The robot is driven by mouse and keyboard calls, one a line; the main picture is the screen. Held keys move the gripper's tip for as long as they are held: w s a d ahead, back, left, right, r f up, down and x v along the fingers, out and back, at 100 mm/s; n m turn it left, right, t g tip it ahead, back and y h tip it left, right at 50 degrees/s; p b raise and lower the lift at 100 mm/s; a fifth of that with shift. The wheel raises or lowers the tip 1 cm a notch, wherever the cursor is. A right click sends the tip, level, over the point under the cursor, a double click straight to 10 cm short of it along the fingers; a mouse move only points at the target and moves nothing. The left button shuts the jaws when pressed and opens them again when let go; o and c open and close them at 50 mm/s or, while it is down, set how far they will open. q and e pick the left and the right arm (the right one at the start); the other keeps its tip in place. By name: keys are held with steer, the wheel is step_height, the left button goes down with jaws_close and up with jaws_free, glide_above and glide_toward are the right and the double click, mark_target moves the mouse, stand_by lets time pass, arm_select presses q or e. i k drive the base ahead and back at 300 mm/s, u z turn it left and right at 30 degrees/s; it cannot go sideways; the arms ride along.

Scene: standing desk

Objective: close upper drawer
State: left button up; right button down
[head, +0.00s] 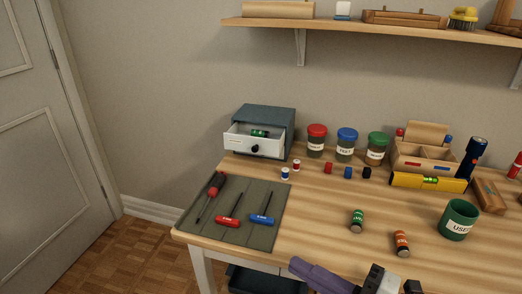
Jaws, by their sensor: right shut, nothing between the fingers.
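A small dark grey-blue drawer cabinet (270,113) stands at the back left of the desk. Its white drawer (236,140) is pulled out toward the front left, with a dark round knob (255,149) on its face. A green cylinder (260,133) lies inside it. Any drawer below is hidden behind the open one. My right gripper (385,281) is shut and empty at the bottom edge of the view, partly cut off, well in front of and to the right of the cabinet. My left gripper is out of view.
Screwdrivers lie on a green-grey mat (262,192) in front of the cabinet. Two small white-labelled spools (285,173) stand close to the drawer. Lidded jars (316,141) stand right of the cabinet.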

mark_target(238, 138)
steer(key=i, duration=0.95)
